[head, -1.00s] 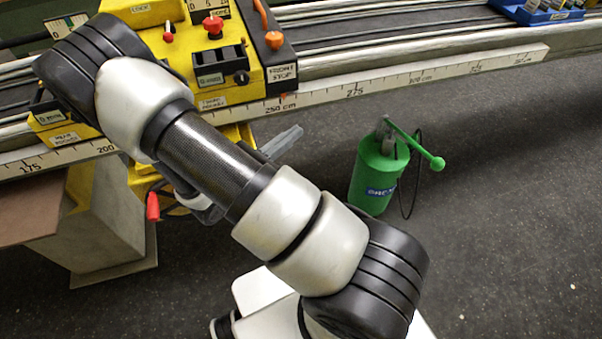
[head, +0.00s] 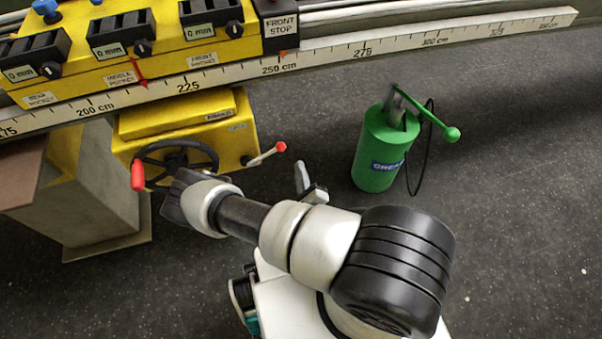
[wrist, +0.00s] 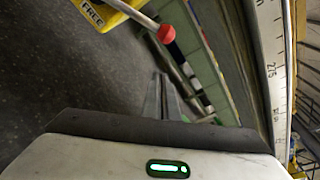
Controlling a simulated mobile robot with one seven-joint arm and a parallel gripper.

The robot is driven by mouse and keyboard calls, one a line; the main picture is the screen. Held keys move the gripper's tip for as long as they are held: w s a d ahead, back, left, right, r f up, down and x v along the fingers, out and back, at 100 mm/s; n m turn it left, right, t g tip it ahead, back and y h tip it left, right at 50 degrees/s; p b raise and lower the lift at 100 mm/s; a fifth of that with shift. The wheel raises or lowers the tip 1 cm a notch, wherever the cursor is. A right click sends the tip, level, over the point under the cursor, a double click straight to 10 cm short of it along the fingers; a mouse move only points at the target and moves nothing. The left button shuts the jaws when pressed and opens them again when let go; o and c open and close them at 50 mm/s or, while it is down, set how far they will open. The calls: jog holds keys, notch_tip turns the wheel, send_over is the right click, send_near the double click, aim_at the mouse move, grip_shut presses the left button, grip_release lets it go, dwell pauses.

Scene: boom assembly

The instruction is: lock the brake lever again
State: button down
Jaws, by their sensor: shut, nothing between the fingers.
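The brake lever (head: 266,154) is a pale rod with a red knob on the right side of the yellow gearbox housing (head: 190,118), under the boom. In the head view it points right and slightly up. In the wrist view its red knob (wrist: 166,33) and rod are at the top, beside a yellow block with a "FREE" label (wrist: 92,13). My gripper (head: 302,178) is just below and right of the knob in the head view. In the wrist view its grey fingers (wrist: 161,78) are together, empty, and apart from the knob.
A black handwheel (head: 178,160) with a red handle (head: 138,175) is left of the lever, near my arm. The boom with its centimetre scale (head: 350,52) runs above. A green grease can (head: 380,160) with a pump handle stands on the floor to the right.

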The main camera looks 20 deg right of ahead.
aim_at(265, 155)
jog(key=w+a+r+b, duration=0.1)
jog(key=w+a+r, duration=0.1)
jog(key=w, duration=0.3)
jog(key=shift+w, duration=0.3)
jog(key=shift+a, duration=0.1)
